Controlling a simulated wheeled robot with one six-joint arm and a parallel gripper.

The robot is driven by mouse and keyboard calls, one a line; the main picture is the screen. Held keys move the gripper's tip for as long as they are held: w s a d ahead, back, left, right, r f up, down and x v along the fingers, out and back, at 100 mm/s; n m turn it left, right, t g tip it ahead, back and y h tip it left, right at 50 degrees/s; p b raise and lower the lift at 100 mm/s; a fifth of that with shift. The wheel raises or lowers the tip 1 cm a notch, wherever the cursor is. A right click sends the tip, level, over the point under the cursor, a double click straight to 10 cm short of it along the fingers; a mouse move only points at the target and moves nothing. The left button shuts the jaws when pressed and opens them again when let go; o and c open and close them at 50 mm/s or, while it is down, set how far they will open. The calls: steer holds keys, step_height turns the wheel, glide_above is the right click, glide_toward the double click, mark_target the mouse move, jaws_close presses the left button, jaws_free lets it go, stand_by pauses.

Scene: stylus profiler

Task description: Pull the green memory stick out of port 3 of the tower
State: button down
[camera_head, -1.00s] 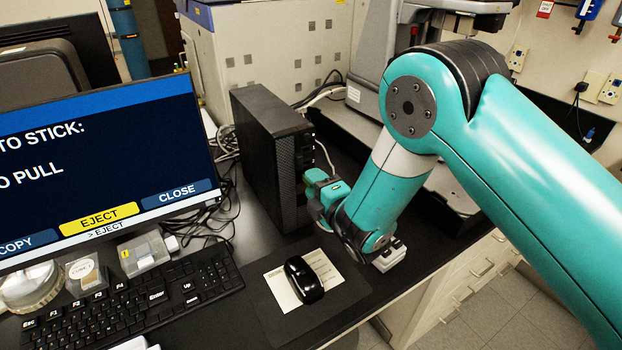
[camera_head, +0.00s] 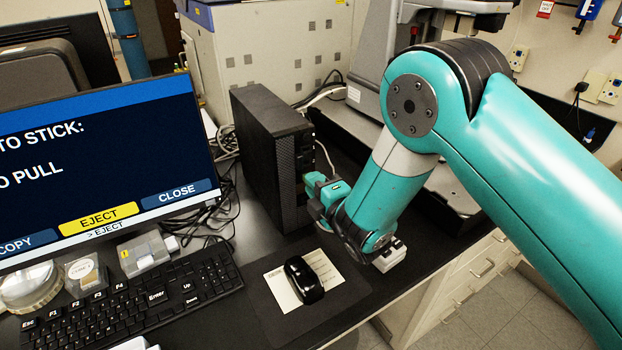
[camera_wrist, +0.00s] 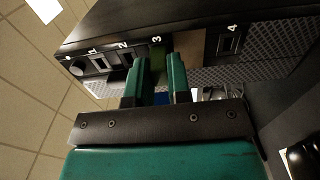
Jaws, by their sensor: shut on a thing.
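The black tower (camera_head: 262,150) stands upright on the bench, and my gripper (camera_head: 314,182) is at its front face. In the wrist view the tower's front panel (camera_wrist: 190,42) shows ports labelled 1, 2, 3 and 4. The green memory stick (camera_wrist: 158,62) sits at the label 3, between the two teal fingers of my gripper (camera_wrist: 157,78). The fingers are shut on the stick. Whether the stick's plug is still inside the port cannot be told. In the head view the stick is hidden by my gripper.
The monitor (camera_head: 95,165) shows a highlighted EJECT button. A keyboard (camera_head: 140,300) and a black mouse (camera_head: 304,280) on a paper sheet lie in front of the tower. Cables (camera_head: 215,205) lie left of the tower. The bench's right edge is near my wrist.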

steer(key=shift+b+v, duration=2.5)
steer(key=shift+b, duration=1.95)
steer(key=shift+s+d+r+b, duration=0.45)
steer(key=shift+s+r, duration=0.05)
steer(key=shift+s, duration=0.2)
steer(key=shift+s+d+r+b, duration=0.5)
steer(key=shift+s+r, duration=0.05)
steer(key=shift+s, duration=0.15)
steer(key=shift+s+d+r+b, duration=0.45)
steer(key=shift+s+r, duration=0.05)
steer(key=shift+s, duration=0.15)
